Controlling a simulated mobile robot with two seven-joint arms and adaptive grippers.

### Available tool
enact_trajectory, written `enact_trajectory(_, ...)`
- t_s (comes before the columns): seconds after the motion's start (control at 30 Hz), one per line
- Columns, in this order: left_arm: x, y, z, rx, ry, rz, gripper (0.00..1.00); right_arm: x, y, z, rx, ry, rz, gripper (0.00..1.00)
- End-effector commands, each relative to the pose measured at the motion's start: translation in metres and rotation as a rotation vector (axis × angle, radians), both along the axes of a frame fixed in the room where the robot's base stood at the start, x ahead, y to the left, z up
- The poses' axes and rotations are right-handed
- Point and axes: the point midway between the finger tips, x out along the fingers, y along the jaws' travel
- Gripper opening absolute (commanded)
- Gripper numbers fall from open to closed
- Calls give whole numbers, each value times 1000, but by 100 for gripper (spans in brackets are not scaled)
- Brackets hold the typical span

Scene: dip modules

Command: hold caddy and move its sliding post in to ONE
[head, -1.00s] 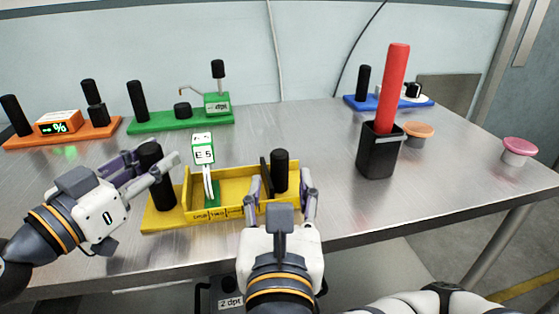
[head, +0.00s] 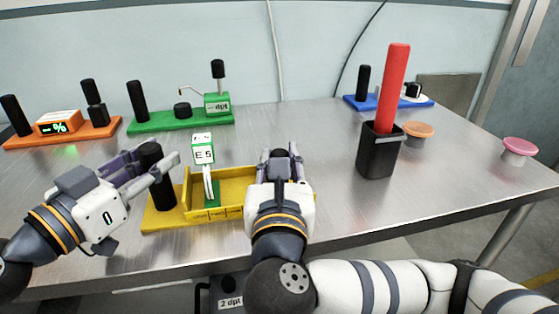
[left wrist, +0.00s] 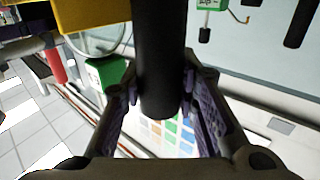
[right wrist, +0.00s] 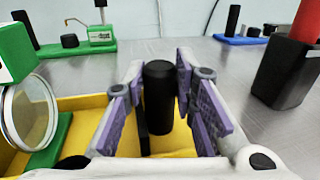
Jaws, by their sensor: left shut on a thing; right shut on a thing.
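The yellow caddy (head: 232,180) sits on the table's front part, with small marks along its front edge. A black post (left wrist: 160,60) stands at its left end. My left gripper (head: 151,165) is shut on that post. Another black post (right wrist: 158,95) stands at the caddy's right part. My right gripper (head: 279,165) is shut on it, and its fingers flank the post in the right wrist view. A dark upright plate (right wrist: 143,138) is just left of this post, mostly hidden by the fingers.
A black cup (head: 378,160) with a red rod (head: 393,85) is to the right. Orange (head: 75,135), green (head: 170,122) and blue (head: 375,103) modules are at the back.

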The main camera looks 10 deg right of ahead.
Motion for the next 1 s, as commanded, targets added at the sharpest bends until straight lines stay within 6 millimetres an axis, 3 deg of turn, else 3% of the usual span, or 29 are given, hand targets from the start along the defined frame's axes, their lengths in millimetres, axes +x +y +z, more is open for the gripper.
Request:
enact_trajectory(0.33,-1,0,-2,2,5,-2,0,0,45,-1,2,3,2,0)
enact_trajectory(0.67,-1,0,-2,2,5,-2,0,0,49,-1,0,2,3,0)
enact_trajectory(0.7,-1,0,-2,2,5,-2,0,0,49,-1,0,2,2,34)
enact_trajectory(0.77,0,0,-2,2,5,-2,0,0,49,-1,0,2,2,46)
enact_trajectory(1.0,0,0,-2,2,5,-2,0,0,49,-1,0,2,1,46)
